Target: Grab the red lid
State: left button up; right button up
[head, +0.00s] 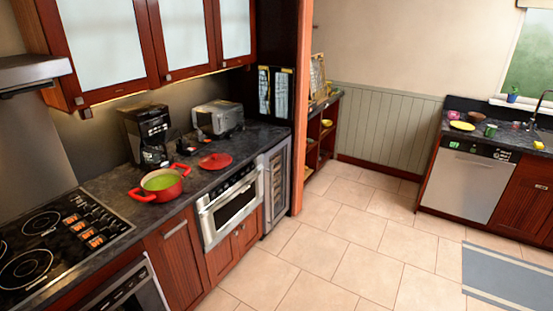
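The red lid (215,161) lies flat on the dark countertop (240,150), to the right of a red pot (163,186). The pot is uncovered, has two red handles and holds something green. The lid is apart from the pot and nothing covers it. Neither of my grippers is in view.
A black coffee maker (147,134) and a silver toaster (218,117) stand behind the pot and lid. A stove top (50,240) is at the left, and a microwave drawer (231,206) sits under the counter. The tiled floor (340,240) in front is clear.

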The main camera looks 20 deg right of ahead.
aim_at(217, 161)
jog(key=z, duration=0.7)
jog(key=k, duration=0.45)
jog(key=z, duration=0.9)
jog(key=k, duration=0.85)
jog(key=z, duration=0.5)
jog(key=i, duration=1.7)
jog(key=u, duration=0.5)
jog(key=i, duration=2)
jog(key=u, duration=0.6)
jog(key=i, duration=1.45)
jog(key=u, duration=1.65)
jog(key=i, duration=0.95)
jog(key=u, duration=1.05)
